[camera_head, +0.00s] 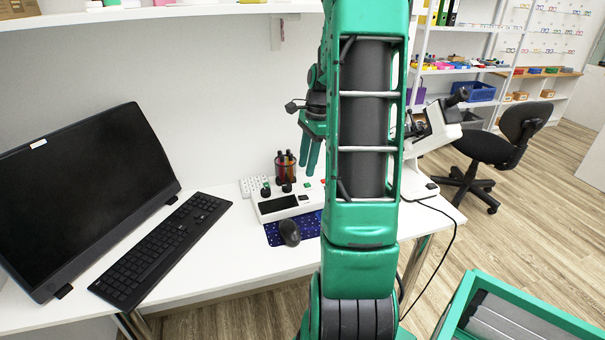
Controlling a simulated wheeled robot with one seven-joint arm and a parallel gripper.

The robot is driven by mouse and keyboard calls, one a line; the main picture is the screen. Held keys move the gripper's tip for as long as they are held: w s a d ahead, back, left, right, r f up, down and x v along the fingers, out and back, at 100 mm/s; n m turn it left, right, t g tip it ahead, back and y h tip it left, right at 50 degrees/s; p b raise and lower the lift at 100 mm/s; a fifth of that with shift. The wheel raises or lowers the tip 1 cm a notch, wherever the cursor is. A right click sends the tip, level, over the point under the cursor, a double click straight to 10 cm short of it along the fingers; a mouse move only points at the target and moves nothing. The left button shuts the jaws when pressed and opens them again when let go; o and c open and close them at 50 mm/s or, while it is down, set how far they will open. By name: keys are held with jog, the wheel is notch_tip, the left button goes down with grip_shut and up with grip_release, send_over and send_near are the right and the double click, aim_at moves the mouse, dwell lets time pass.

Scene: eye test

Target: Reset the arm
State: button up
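My green and black arm (362,130) rises through the middle of the head view and covers much of what lies behind it. My gripper (308,168) shows just left of the arm, pointing down above the white desk. Its two green fingers are a little apart, with nothing seen between them, so it looks open and empty. Part of the wrist is hidden behind the arm. Below the fingers is a white device (290,203) with a dark screen and knobs.
On the desk (230,262) are a monitor (85,195), a keyboard (160,248), a mouse (289,232) on a blue mat (310,226), a dark container (286,168) and a microscope (432,130). A black chair (500,145) and shelves stand right, with open floor between.

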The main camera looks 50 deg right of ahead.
jog(key=shift+r, duration=0.2)
dwell(0.5)
jog(key=s+a+r+n+h, duration=0.1)
jog(key=s+a+r+n, duration=0.1)
jog(key=s+a+n, duration=0.3)
jog(key=s+a+r+n, duration=0.2)
jog(key=a+r, duration=0.1)
jog(key=a, duration=0.4)
jog(key=s+a+f+n, duration=0.1)
jog(key=s+a+n, duration=0.8)
jog(key=s, duration=0.4)
jog(key=shift+s+a+n+g, duration=0.15)
jog(key=shift+a+n+g, duration=0.25)
jog(key=shift+n, duration=0.1)
jog(key=shift+f, duration=0.1)
